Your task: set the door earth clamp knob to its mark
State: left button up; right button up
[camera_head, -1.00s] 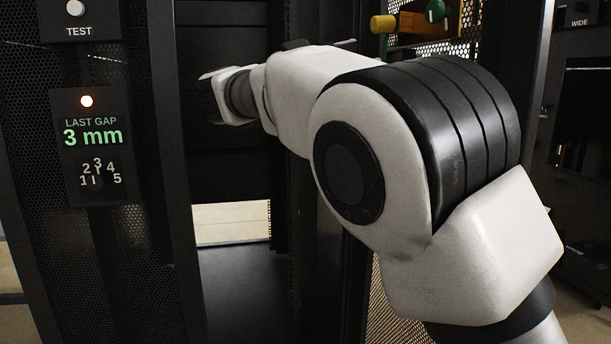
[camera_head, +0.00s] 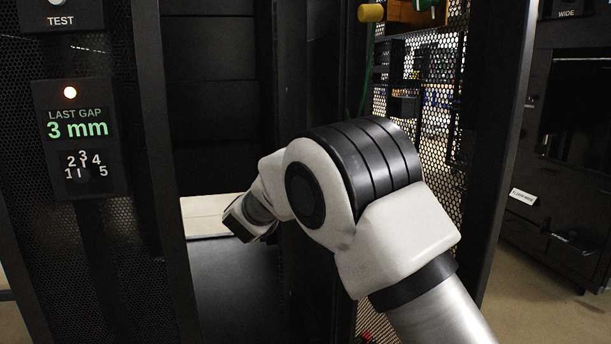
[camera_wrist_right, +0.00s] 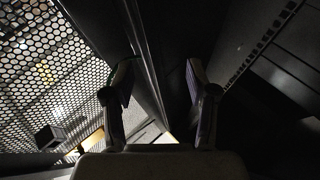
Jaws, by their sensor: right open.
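I cannot make out for sure which part is the door earth clamp knob. At the top of the head view, a yellow cylindrical knob (camera_head: 370,12) sits beside an orange block (camera_head: 408,12) and a green part (camera_head: 428,4) on the perforated door (camera_head: 440,100); the picture edge cuts them off. My right arm reaches in from the lower right, its dark wrist end low in front of the rack opening, fingers unclear there. In the right wrist view my right gripper (camera_wrist_right: 158,84) is open, with nothing between its fingers. My left gripper is not in view.
Dark rack posts (camera_head: 165,180) flank the opening. A green cable (camera_head: 367,75) hangs by the door.

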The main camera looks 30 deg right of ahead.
notch_tip(320, 180, down, 6)
jog(key=w+n+t+y, duration=0.2)
jog(key=n, duration=0.1)
jog(key=shift+t, duration=0.4)
